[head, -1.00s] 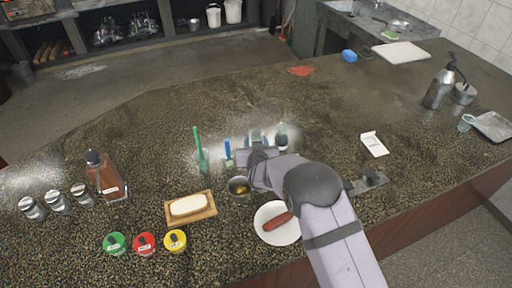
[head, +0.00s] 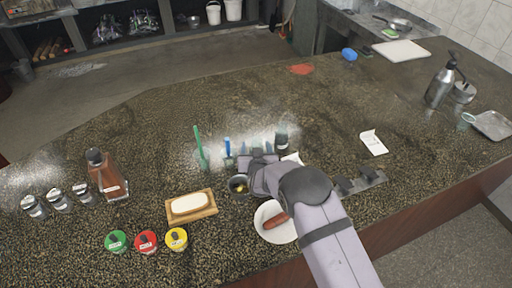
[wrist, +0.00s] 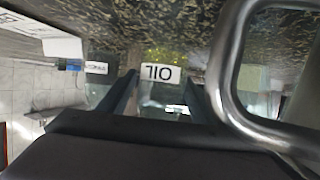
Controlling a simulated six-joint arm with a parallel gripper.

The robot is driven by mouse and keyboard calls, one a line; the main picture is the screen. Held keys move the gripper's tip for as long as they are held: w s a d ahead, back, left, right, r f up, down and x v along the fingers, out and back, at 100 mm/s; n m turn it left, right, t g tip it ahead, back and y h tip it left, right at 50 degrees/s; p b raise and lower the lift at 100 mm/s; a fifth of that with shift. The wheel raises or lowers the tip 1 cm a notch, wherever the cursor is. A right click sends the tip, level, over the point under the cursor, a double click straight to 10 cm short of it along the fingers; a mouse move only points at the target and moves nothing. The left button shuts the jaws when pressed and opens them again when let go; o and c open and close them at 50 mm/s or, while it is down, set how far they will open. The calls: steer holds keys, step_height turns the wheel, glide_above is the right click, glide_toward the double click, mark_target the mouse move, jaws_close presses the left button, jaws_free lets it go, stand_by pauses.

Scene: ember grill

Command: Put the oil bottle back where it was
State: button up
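The oil bottle (wrist: 160,73) shows in the wrist view with its white OIL label upside down in the picture and yellow oil near the counter end. It is between the two fingers of my gripper (wrist: 163,95), which look spread with the bottle between their tips. In the head view my gripper (head: 257,152) is low at the row of bottles, by the small metal cup (head: 239,185). There the oil bottle is largely hidden by my gripper and hard to make out. I cannot see clear contact between fingers and glass.
A labelled dark-topped bottle (head: 282,136) stands just right of my gripper. A blue-topped item (head: 228,150) and a green one (head: 201,150) stand left. A plate (head: 268,230) with a sausage is below my arm. A butter board (head: 191,206) is at left.

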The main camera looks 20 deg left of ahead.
steer(key=shift+r, duration=0.25)
steer(key=shift+s+d+r, duration=0.1)
steer(key=shift+s+d, duration=0.1)
steer(key=shift+s, duration=0.25)
steer(key=shift+b+v, duration=1.6)
steer(key=shift+v, duration=3.9)
steer(key=shift+w+d, duration=0.1)
